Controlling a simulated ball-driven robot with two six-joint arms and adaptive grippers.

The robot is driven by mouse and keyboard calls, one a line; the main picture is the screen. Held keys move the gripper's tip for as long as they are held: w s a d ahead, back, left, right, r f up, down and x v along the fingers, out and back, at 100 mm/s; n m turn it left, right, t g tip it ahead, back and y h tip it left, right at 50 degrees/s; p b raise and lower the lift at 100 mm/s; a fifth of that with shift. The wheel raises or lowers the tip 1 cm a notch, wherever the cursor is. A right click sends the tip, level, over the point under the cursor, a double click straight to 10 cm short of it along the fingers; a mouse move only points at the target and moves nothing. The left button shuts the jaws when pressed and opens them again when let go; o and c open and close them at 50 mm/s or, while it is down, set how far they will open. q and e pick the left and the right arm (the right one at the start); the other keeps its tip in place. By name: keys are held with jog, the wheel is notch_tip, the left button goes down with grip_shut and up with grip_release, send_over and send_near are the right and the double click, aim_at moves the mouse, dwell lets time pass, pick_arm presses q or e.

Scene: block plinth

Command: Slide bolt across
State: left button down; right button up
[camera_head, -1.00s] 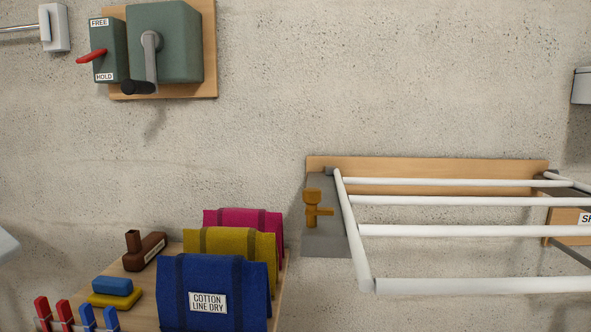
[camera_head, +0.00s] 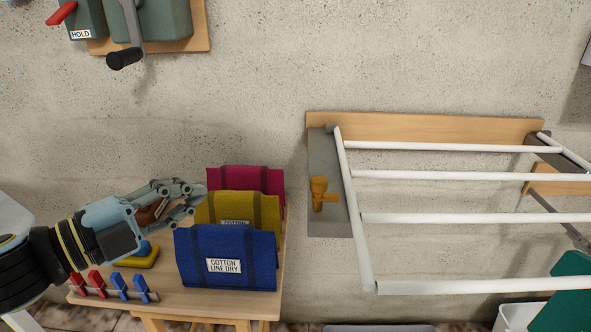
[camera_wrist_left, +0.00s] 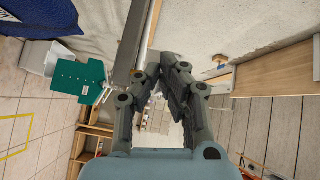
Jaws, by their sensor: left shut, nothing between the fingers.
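An orange bolt with a knob (camera_head: 319,190) is mounted on the grey plate (camera_head: 323,221) at the left end of the wall rack. The knob stands at the plate's front face, with its stub pointing right. My left gripper (camera_head: 197,198) comes in from the left, in front of the shelf with the folded cloths and well to the left of the bolt. It is shut and empty. Its fingers also show in the left wrist view (camera_wrist_left: 168,70), where I cannot clearly make out the bolt. My right gripper is out of view.
The rack's white bars (camera_head: 440,218) reach out right of the bolt. Blue (camera_head: 205,246), yellow and pink cloths stand on the wooden shelf (camera_head: 200,300) between gripper and bolt. Red and blue pegs (camera_head: 110,283) line its front. A crank box (camera_head: 172,20) hangs above. Bare wall lies between.

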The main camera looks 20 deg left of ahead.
pick_arm(q)
jog(key=s+d+m+g+h, duration=0.1)
jog(key=m, duration=0.1)
jog(key=s+d+r+m+g+h, duration=0.1)
jog(key=m+h, duration=0.1)
jog(key=s+d+m+g+h, duration=0.1)
jog(key=m, duration=0.1)
jog(key=shift+s+d+r+g+h, duration=0.1)
jog(key=shift+d+r+g+h, duration=0.2)
jog(key=shift+d+g, duration=0.1)
jog(key=p, duration=0.3)
send_near(311, 183)
jog(key=x, duration=0.6)
jog(key=shift+d, duration=0.15)
jog(key=shift+w+d, duration=0.35)
jog(key=shift+w, duration=0.1)
